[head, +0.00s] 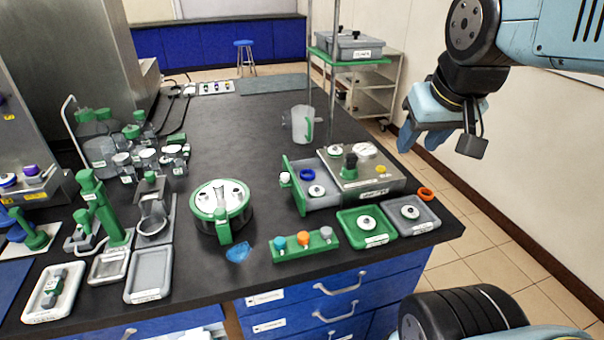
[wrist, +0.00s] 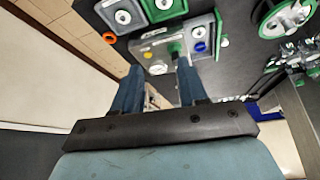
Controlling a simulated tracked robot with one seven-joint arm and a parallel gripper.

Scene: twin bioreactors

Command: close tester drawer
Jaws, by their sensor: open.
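The tester (head: 372,178) is a grey metal box near the right edge of the black bench, with green, white and yellow parts on top. Its drawer (head: 318,199) is pulled out to the left, with a green front panel (head: 294,186) and a pale knob (head: 285,178) on it. A blue ring and a white, black-centred piece lie in the drawer. In the wrist view the tester (wrist: 149,44) and open drawer (wrist: 205,28) show beyond the fingers. My gripper (head: 407,140) is open and empty, raised to the right of the tester, apart from it; its fingers (wrist: 157,72) point towards it.
A green tray (head: 346,234) and grey tray (head: 433,216) sit in front of the tester, with an orange ring (head: 426,194) beside them. A clear jug (head: 302,124) stands behind the drawer. A green-lidded pot (head: 221,204) stands left, with clear bench between.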

